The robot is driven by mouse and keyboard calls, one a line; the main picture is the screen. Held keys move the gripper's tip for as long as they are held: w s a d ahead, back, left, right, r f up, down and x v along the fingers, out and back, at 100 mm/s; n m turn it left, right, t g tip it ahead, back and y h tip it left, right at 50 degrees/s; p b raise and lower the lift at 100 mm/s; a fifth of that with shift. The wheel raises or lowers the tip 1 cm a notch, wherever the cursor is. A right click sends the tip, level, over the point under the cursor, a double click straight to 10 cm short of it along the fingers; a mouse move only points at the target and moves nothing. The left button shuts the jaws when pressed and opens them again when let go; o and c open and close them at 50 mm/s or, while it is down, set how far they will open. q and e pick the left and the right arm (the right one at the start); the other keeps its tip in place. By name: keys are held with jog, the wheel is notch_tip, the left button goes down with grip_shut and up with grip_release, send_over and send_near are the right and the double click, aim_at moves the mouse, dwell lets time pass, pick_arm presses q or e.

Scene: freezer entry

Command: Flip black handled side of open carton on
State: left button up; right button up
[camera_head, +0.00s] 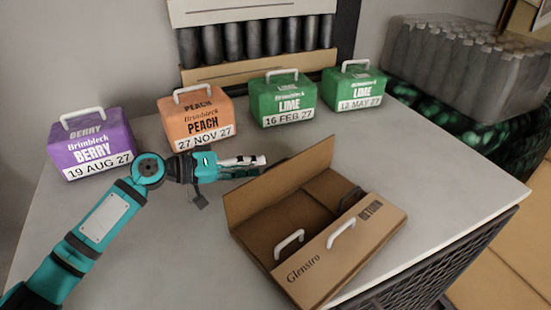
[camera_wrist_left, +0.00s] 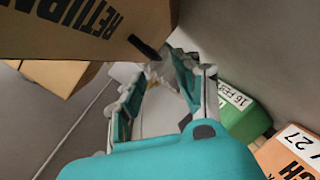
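The open carton (camera_head: 290,225) stands on the grey table with brown cardboard walls. Its far left side (camera_head: 265,190) is raised and leans outward, and a black handle (camera_wrist_left: 145,47) juts from the carton in the left wrist view. A white handle (camera_head: 341,234) is on the front side, which reads Glenstro and RETURN. Another white handle and a dark handle show inside. My left gripper (camera_head: 255,161) is just behind the raised side, by the black handle. Its fingers (camera_wrist_left: 160,75) are apart with a gap between; I see no grip on the handle. My right gripper is out of view.
A purple berry pack (camera_head: 92,145), an orange peach pack (camera_head: 197,118) and two green lime packs (camera_head: 283,98) (camera_head: 352,86) line the back of the table. A wrapped bottle stack (camera_head: 470,65) stands at right.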

aim_at(280, 173)
pick_arm(q)
jog(key=x, duration=0.6)
jog(key=shift+d, duration=0.1)
jog(key=shift+c, duration=0.2)
grip_shut()
